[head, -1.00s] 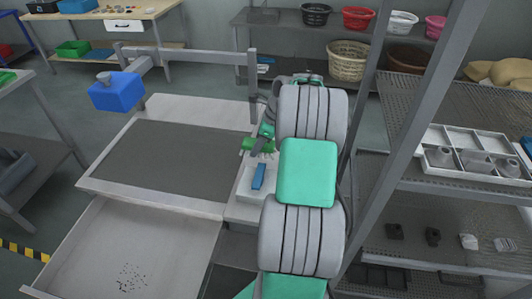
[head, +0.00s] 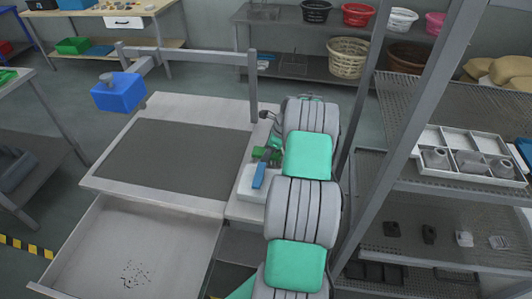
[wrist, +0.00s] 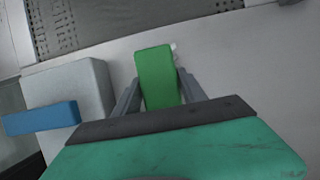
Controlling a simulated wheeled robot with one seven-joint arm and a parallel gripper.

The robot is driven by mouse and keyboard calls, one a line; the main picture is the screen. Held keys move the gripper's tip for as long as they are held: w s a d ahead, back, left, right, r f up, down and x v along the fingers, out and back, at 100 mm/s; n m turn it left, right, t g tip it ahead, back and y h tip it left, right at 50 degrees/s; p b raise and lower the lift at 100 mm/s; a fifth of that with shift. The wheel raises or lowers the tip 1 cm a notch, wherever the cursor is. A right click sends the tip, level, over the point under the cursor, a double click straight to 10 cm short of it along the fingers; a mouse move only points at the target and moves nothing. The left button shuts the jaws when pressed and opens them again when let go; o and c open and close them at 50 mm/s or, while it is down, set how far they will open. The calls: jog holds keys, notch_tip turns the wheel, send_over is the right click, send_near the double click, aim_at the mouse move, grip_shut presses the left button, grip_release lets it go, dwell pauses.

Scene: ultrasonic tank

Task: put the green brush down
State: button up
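The green brush (wrist: 157,80) sits between the two fingers of my gripper (wrist: 158,78) in the wrist view, with a fingertip against each side. In the head view the green brush (head: 264,154) shows only in part beside my arm, over the pale counter strip right of the tank. My gripper (head: 268,152) is mostly hidden there by my arm. A small bright patch shows by the brush's far right corner. I cannot tell whether the brush touches the counter.
A blue bar (head: 259,176) lies on a white block (head: 247,186) close to the brush; the block (wrist: 85,75) stands left in the wrist view. The dark tank mesh (head: 170,155) lies left. A post and shelves (head: 440,190) stand right. Bare counter (wrist: 235,70) lies right of the brush.

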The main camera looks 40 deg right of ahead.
jog(key=o, duration=0.3)
jog(key=v, duration=1.2)
jog(key=w+a+r+n, duration=0.4)
jog(key=a+r+n, duration=0.3)
jog(key=a, duration=0.5)
jog(key=s+a+r+n+h, duration=0.1)
jog(key=a+r+n, duration=0.25)
jog(key=a, duration=0.35)
jog(key=s+a+r+n+h, duration=0.1)
jog(key=s+a+r+n, duration=0.1)
jog(key=a+n, duration=0.35)
jog(key=s+a+n, duration=0.8)
jog(key=s+a, duration=0.1)
jog(key=s+a+n+t, duration=0.1)
jog(key=s+a+n, duration=0.3)
jog(key=s+a, duration=0.1)
jog(key=shift+s+f+h+b, duration=0.2)
jog(key=shift+f+h+b, duration=0.15)
jog(key=shift+h, duration=0.05)
